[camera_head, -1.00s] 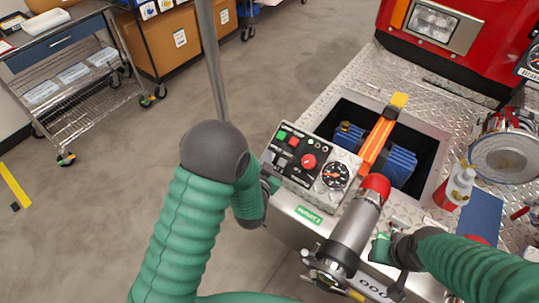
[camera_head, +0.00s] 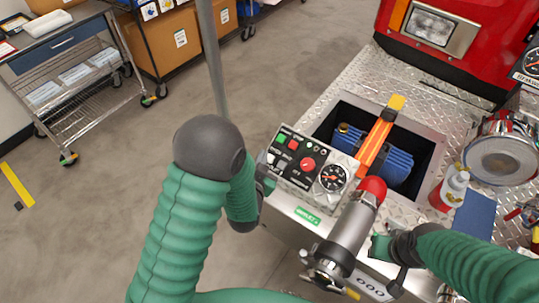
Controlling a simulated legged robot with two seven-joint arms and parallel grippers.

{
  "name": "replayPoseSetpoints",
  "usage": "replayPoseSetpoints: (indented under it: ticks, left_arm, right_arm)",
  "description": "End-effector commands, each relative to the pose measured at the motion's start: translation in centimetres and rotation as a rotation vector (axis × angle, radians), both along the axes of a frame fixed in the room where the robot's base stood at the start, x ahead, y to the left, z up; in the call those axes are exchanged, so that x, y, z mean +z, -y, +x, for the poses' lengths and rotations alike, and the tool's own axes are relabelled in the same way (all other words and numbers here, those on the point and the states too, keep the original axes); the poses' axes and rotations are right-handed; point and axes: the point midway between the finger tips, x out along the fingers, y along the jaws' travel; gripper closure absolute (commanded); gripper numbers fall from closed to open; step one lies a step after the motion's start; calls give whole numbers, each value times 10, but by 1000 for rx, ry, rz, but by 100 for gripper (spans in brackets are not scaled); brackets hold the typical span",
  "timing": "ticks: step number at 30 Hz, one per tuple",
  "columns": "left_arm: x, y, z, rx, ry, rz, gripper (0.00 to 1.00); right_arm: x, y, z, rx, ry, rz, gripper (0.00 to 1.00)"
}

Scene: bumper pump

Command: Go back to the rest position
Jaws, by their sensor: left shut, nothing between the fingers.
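My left arm, in a green sleeve, comes up from the bottom and bends at a dark grey joint. My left gripper (camera_head: 269,185) is small in view at the left edge of the control panel (camera_head: 311,169); it is shut and empty, partly hidden by my arm. I cannot tell whether it touches the panel. My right arm comes in from the lower right. My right gripper (camera_head: 380,247) is beside the lower part of the grey nozzle with the red tip (camera_head: 350,228). Its fingers are too small to tell open from shut.
A blue pump (camera_head: 397,165) with an orange bar (camera_head: 377,143) sits in the bumper's recess. A wire cart (camera_head: 75,90) stands upper left.

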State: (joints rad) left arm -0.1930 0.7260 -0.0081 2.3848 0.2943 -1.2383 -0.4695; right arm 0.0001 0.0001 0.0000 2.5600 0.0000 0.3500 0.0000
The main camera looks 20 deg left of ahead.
Motion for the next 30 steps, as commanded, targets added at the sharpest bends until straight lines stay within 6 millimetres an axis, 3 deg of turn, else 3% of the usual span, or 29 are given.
replayPoseSetpoints:
  ticks: [5, 19, 23, 26, 30]
  left_arm:
    - [17, -3, -8, 0, 1, 0, 100]
    - [16, -3, -9, 0, -2, -3, 100]
    - [14, -4, -13, 8, -88, -67, 100]
    - [10, -4, -32, 23, -258, -174, 100]
    - [8, -7, -91, 82, -568, -311, 100]
  right_arm:
    - [13, 0, 0, 0, 0, 0, 67]
    - [12, 0, 0, 0, 0, 0, 67]
    - [12, 0, 0, 0, 0, 0, 67]
    - [13, 0, 0, 0, 0, 0, 67]
    - [13, 0, 0, 0, 0, 0, 67]
